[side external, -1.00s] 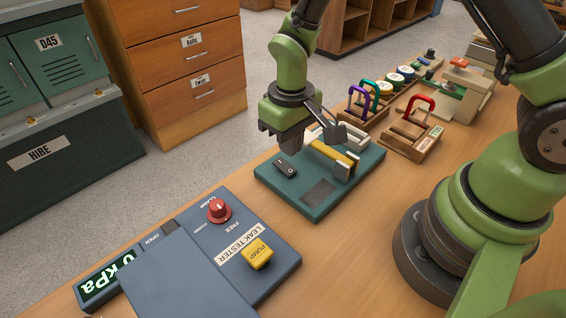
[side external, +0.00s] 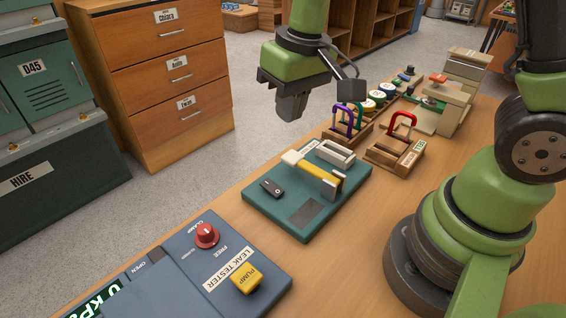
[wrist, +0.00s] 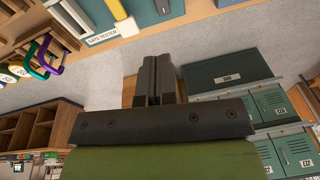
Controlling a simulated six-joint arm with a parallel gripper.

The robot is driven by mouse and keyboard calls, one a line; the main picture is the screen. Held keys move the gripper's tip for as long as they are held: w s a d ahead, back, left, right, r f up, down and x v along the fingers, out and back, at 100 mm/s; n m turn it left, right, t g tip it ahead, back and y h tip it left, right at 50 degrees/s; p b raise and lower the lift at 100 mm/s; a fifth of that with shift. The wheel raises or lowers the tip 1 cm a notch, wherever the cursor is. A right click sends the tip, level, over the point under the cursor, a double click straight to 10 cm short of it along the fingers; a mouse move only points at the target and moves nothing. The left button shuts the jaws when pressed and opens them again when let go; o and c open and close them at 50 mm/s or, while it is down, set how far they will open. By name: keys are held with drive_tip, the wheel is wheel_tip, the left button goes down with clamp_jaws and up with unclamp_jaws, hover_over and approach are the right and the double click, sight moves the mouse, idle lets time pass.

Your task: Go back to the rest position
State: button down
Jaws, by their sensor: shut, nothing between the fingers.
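My gripper (side external: 291,104) is shut and empty. In the side external view it hangs in the air above and behind the teal board, clear of the bench. In the wrist view its two dark fingers (wrist: 154,82) lie together, with the grey floor and a wooden cabinet behind them. The teal board (side external: 263,206) lies on the bench with a yellow-handled tool (side external: 322,175), a small black piece (side external: 272,188) and a pale tray (side external: 334,154) on it.
A leak tester (side external: 218,249) with a red knob (side external: 206,235) and yellow pump button (side external: 247,278) stands at the front. Wooden racks with a red shackle (side external: 403,120) and a purple shackle (side external: 343,119) stand beyond the board. Wooden drawers (side external: 160,80) stand behind the bench.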

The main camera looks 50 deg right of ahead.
drive_tip(key=s+d+r+m+t, duration=0.1)
drive_tip(key=s+r+t, duration=0.1)
drive_tip(key=s+r, duration=0.4)
drive_tip(key=s+d+r+m+t+y, duration=0.1)
drive_tip(key=s+r+t, duration=0.2)
drive_tip(key=s+r, duration=0.3)
drive_tip(key=shift+s+m, duration=0.4)
drive_tip(key=shift+s, duration=0.55)
drive_tip(key=shift+d, duration=0.1)
